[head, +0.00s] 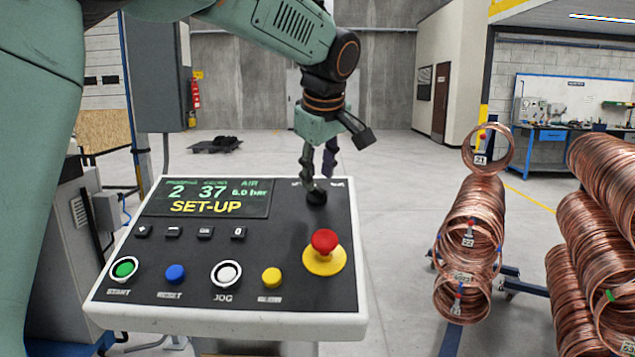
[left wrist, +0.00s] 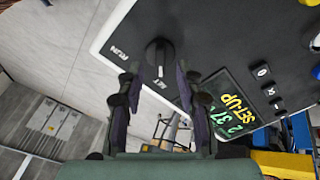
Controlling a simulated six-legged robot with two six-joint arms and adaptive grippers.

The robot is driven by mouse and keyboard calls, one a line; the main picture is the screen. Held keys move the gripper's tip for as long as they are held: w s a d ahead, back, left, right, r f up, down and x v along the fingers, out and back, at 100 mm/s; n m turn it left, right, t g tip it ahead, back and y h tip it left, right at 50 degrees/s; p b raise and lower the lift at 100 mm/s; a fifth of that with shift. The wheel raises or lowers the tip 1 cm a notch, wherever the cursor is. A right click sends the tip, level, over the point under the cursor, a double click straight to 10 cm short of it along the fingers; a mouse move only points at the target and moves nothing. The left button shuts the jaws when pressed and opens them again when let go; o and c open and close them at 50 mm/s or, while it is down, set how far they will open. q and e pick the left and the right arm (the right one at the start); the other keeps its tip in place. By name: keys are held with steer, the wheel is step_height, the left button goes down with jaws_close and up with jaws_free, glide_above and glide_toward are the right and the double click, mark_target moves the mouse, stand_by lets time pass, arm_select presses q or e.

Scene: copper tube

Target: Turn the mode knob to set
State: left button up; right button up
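The mode knob (head: 316,198) is a small black knob at the top right of the control panel (head: 200,318). In the left wrist view the knob (left wrist: 158,54) has a pale mark pointing down toward the SET label; the RUN label is to its left. The display (head: 205,197) reads SET-UP. My left gripper (head: 318,176) is over the knob; its fingers partly hide the labels in the head view. In the left wrist view the gripper (left wrist: 157,68) is open, with its fingertips apart on either side of the knob. I cannot tell whether either touches it. My right gripper is not in view.
A red emergency stop button (head: 324,241) on a yellow base sits just below the knob. Green, blue, white and yellow buttons line the panel's front. Copper coils (head: 470,225) stand to the right. Open floor (head: 395,180) lies behind the panel.

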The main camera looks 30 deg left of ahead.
arm_select(q)
steer(key=v, duration=0.9)
steer(key=shift+f, duration=0.15)
